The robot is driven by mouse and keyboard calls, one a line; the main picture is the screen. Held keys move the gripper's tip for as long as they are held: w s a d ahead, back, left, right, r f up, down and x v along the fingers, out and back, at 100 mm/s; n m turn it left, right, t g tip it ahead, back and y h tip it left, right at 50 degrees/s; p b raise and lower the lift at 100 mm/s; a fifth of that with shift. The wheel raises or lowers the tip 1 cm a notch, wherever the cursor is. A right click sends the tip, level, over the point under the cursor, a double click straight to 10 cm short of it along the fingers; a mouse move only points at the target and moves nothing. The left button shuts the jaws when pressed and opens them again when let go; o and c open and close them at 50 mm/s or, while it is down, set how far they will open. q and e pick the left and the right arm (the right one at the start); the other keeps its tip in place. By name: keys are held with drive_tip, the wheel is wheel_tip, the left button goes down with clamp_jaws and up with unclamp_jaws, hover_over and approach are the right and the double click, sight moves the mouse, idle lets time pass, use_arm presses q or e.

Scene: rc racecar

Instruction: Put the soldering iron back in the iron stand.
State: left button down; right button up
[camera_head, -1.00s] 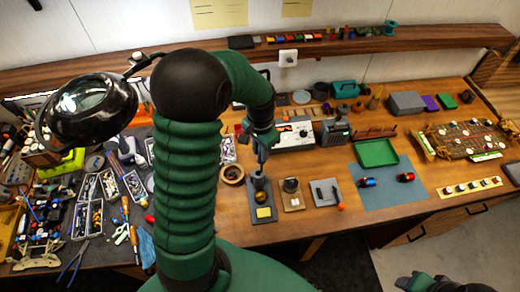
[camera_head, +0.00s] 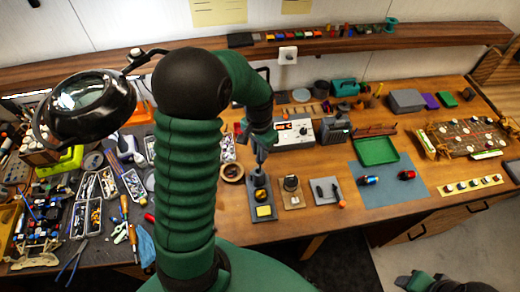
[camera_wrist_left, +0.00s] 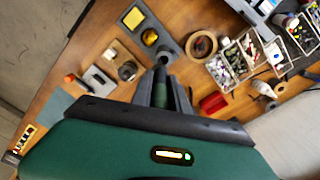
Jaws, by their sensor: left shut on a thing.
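My left gripper (camera_head: 262,152) is above the iron stand (camera_head: 254,211), a dark base with a yellow sponge on its front part. In the left wrist view the gripper is shut on the soldering iron (camera_wrist_left: 160,91), whose green and dark handle lies between the fingers. The iron points at the holder end of the stand (camera_wrist_left: 176,42). The tip is hidden there, so I cannot tell how far it sits inside the holder. Part of my right arm shows at the bottom right of the head view; its jaws cannot be made out.
A round wooden ring (camera_head: 232,172) lies left of the stand. A wooden block with a dark round piece (camera_head: 291,190) and a grey plate (camera_head: 326,191) stand to its right. The soldering station (camera_head: 293,132) is behind. Parts trays and a magnifier lamp (camera_head: 84,100) fill the left side.

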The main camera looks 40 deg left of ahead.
sight(257, 159)
use_arm(q)
drive_tip(key=shift+a+f+b, duration=0.3)
drive_tip(key=shift+f+b, duration=0.15)
drive_tip(key=shift+f, duration=0.45)
drive_tip(key=shift+f+b, duration=0.35)
drive_tip(key=shift+f, duration=0.2)
drive_tip(key=shift+a+f+b, duration=0.2)
drive_tip(key=shift+f+b, duration=1.3)
drive_tip(key=shift+f, duration=0.95)
drive_tip(key=c, duration=0.8)
unclamp_jaws()
drive_tip(key=shift+r, duration=0.1)
